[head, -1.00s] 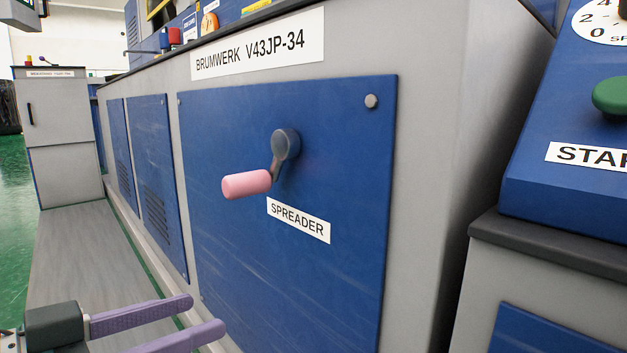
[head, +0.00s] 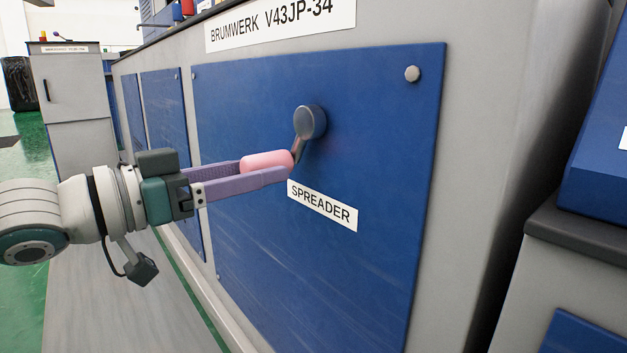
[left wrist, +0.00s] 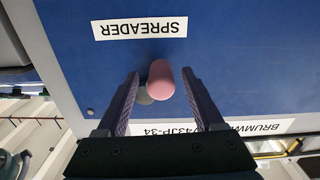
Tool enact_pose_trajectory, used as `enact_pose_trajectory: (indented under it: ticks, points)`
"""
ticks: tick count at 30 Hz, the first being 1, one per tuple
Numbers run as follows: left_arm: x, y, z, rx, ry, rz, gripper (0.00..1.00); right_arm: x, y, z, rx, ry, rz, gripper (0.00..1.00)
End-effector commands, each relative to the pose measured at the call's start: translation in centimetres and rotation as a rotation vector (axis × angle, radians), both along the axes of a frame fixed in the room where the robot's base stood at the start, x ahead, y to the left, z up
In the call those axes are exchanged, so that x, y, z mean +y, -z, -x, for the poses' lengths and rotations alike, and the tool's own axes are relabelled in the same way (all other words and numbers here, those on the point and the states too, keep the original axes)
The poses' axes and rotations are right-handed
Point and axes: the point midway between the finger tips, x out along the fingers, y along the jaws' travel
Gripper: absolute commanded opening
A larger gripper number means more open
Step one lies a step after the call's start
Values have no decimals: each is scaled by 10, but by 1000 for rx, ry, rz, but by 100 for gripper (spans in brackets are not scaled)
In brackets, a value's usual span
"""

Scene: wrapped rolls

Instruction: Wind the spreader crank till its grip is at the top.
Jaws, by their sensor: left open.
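The spreader crank has a dark grey round hub (head: 310,122) on the blue panel and a short arm. Its pink grip (head: 267,161) sticks out towards me, below and left of the hub. The SPREADER label (head: 322,205) is just below. My left gripper (head: 268,173) is open, with its purple fingers on either side of the pink grip. In the left wrist view the grip (left wrist: 161,80) stands between the two fingertips (left wrist: 162,82), with a gap visible on at least the right side. Whether a finger touches it I cannot tell. My right gripper is not in view.
The blue panel (head: 330,270) belongs to a long grey machine labelled BRUMWERK V43JP-34 (head: 280,25). A dark-topped console (head: 580,240) stands at the right. A grey cabinet (head: 75,95) stands far left. The grey floor strip (head: 120,300) along the machine is clear.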

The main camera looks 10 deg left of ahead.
Motion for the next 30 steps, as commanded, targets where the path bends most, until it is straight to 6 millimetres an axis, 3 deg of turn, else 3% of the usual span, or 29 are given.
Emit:
enact_pose_trajectory:
  ticks: [9,27,30]
  points:
    - [-2,-1,-2,0,-1,0,68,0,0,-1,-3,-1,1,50]
    - [-2,-1,-2,0,0,0,0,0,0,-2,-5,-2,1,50]
    - [-2,-1,-2,0,0,0,0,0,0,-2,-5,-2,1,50]
